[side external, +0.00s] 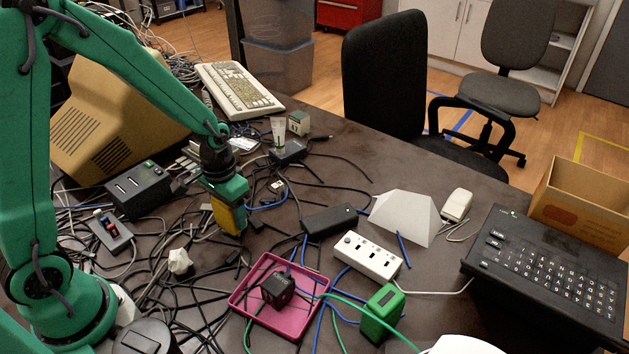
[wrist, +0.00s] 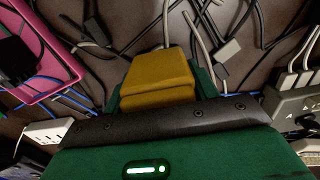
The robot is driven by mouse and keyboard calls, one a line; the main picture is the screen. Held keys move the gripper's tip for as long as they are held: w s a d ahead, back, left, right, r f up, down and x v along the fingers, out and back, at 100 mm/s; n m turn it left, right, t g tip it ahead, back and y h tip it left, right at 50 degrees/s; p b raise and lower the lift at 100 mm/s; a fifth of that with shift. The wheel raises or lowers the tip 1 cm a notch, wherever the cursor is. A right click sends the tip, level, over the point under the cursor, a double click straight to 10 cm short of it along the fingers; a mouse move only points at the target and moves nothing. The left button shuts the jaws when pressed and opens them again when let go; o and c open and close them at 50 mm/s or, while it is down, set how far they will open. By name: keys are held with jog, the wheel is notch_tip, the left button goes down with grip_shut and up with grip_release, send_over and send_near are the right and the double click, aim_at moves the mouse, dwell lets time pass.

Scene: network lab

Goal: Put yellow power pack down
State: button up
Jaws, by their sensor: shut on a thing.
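The yellow power pack (side external: 229,216) hangs upright below my gripper (side external: 227,196), above the cable-strewn table. In the wrist view the yellow power pack (wrist: 158,78) sits between the green jaws of my gripper (wrist: 160,85). The jaws are shut on its upper part. Its lower end is close to the cables and the tabletop; I cannot tell if it touches them.
A pink tray (side external: 240,294) holds a dark cube (side external: 277,289). A white power strip (side external: 367,257), a green pack (side external: 383,312) and a black adapter (side external: 330,220) lie to the right. A white plug (side external: 179,261) is nearby. Loose cables cover much of the table.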

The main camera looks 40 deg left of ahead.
jog(key=o, duration=1.3)
jog(key=shift+c, duration=0.2)
notch_tip(320, 180, up, 12)
jog(key=shift+r, duration=0.15)
